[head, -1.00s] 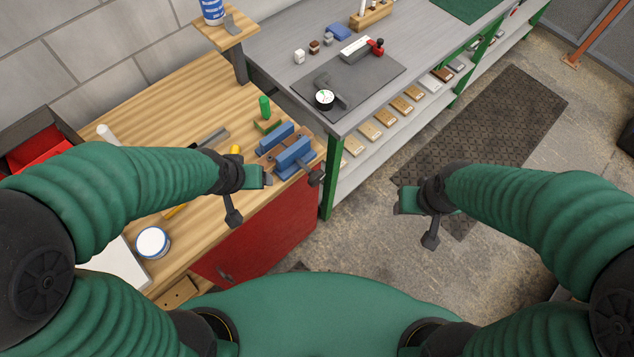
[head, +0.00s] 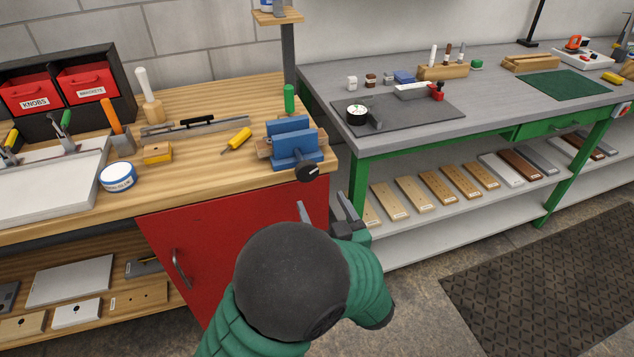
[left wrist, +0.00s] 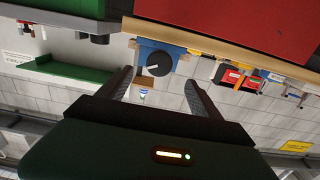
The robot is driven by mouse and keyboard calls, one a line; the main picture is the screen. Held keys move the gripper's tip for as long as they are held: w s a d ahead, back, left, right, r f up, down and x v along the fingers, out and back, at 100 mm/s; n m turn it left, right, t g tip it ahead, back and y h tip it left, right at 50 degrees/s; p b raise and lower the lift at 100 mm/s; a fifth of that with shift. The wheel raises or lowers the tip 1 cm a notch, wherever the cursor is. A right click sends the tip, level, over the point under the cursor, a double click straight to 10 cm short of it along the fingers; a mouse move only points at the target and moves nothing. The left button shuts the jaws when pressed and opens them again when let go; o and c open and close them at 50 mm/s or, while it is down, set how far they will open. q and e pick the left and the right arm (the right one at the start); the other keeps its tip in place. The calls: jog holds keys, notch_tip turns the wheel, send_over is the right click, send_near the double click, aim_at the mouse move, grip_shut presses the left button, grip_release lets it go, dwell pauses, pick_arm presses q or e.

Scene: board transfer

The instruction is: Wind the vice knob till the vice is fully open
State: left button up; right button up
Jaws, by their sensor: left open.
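The blue vice (head: 293,146) sits at the right front corner of the wooden bench. Its black round knob (head: 307,173) faces forward off the bench edge, and a pale pointer line shows on it. My left gripper (head: 325,205) is open and empty, below and slightly right of the knob, apart from it. In the left wrist view the knob (left wrist: 158,64) and the blue vice (left wrist: 145,46) show beyond and between the two open fingers (left wrist: 158,85). How wide the vice jaws stand is hard to tell. My right gripper is not in view.
The wooden bench (head: 205,160) has a red cabinet door (head: 205,240) below. A yellow-handled tool (head: 237,140) and a blue-white tin (head: 118,177) lie left of the vice. A grey bench (head: 480,105) with a green frame stands to the right.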

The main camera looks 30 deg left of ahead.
aim_at(305, 166)
pick_arm(q)
jog(key=x, duration=0.3)
jog(key=b+x, duration=0.1)
jog(key=x, duration=0.3)
jog(key=shift+s+a+f, duration=0.1)
jog(key=shift+a+f, duration=0.1)
jog(key=x, duration=0.3)
jog(key=b+x, duration=0.1)
jog(key=x, duration=0.3)
jog(key=shift+w+r, duration=0.15)
jog(key=shift+w, duration=0.3)
jog(key=shift+w+a, duration=0.15)
jog(key=shift+a, duration=0.25)
jog(key=shift+d, duration=0.15)
jog(key=c, duration=1.4)
jog(key=shift+o, duration=0.2)
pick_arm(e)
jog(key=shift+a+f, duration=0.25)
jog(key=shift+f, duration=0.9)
pick_arm(q)
jog(key=shift+n+b, duration=0.3)
jog(key=shift+b, duration=0.1)
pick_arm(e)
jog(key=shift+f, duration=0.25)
